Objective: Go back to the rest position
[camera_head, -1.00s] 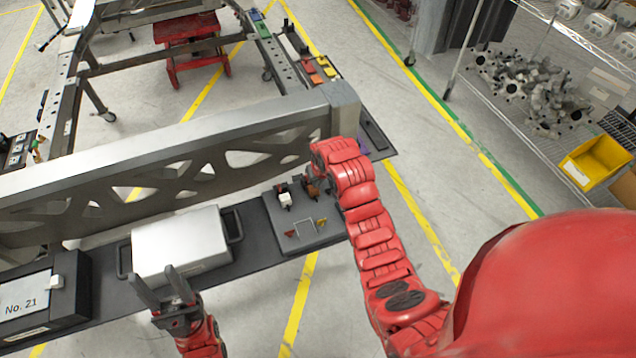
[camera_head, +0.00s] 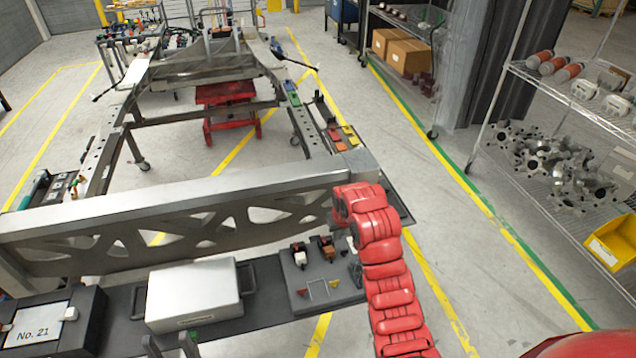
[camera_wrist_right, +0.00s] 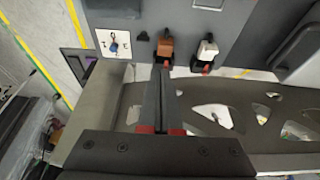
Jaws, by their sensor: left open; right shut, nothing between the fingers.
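My left gripper (camera_head: 170,345) shows only by its finger tips at the bottom edge of the head view, in front of the silver box; it is open and empty. My right arm reaches up from the bottom right, and its red wrist hides most of the right gripper in the head view. In the right wrist view the right gripper (camera_wrist_right: 166,82) is shut with nothing between its fingers. Its fingers point toward the grey fixture board (camera_wrist_right: 240,15), close to a brown connector (camera_wrist_right: 165,47). A white connector (camera_wrist_right: 208,50) is to its right.
A silver case (camera_head: 193,293) and a box marked No. 21 (camera_head: 45,325) stand on the dark shelf. The metal chassis beam (camera_head: 190,195) runs behind them. A wire rack with metal hubs (camera_head: 560,170) and a yellow bin (camera_head: 612,243) stands right. Open floor lies between.

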